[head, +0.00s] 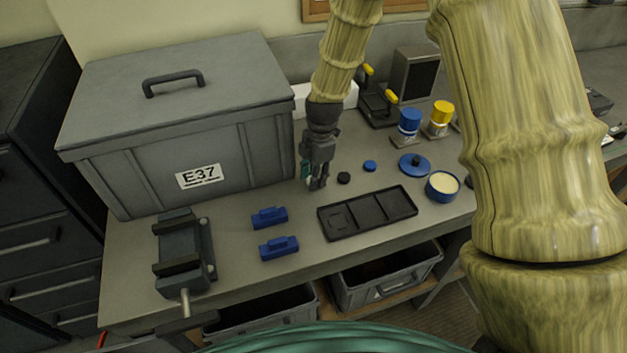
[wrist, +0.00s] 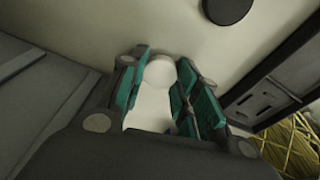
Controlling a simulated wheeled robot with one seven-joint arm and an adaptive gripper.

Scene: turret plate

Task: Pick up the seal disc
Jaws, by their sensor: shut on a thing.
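My gripper (head: 317,185) points down over the bench, just left of a small black disc (head: 344,178). In the wrist view my gripper (wrist: 160,88) has its teal-padded fingers closed on a pale round piece, the seal disc (wrist: 160,72), seen at the fingertips. The seal disc is nearly the colour of the bench, and its lower edge is hard to make out. In the head view the fingers hide it. I cannot tell whether it is clear of the bench. The black disc also shows in the wrist view (wrist: 228,9), apart from the fingers.
A large grey E37 case (head: 190,130) stands close on the left. A black compartment tray (head: 367,212) lies in front, with blue blocks (head: 270,217) and a vise (head: 183,250) to its left. A blue disc (head: 370,166), blue lid (head: 414,164) and blue cup (head: 442,187) lie right.

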